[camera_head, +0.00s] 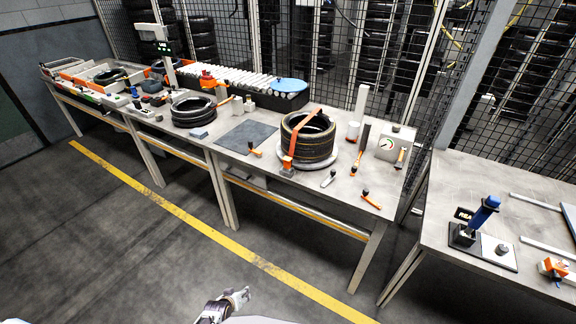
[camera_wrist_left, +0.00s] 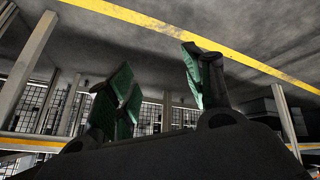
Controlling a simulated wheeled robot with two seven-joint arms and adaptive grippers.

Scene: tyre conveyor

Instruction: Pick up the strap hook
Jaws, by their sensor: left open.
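An orange strap (camera_head: 303,117) runs over a stack of tyres (camera_head: 321,142) on a round pale plate on the middle table. My left gripper (camera_head: 240,297) is low at the bottom of the head view, over the floor in front of the table and well apart from the strap. In the left wrist view its green-padded fingers (camera_wrist_left: 158,75) are spread with nothing between them. My right gripper is not in view.
The long table (camera_head: 225,160) carries orange-handled tools (camera_head: 371,200), a dark mat (camera_head: 247,136), a dial box (camera_head: 393,145) and more tyres (camera_head: 193,111). A second table (camera_head: 455,185) with a blue-handled device (camera_head: 484,213) stands at right. The floor between me and the tables is clear.

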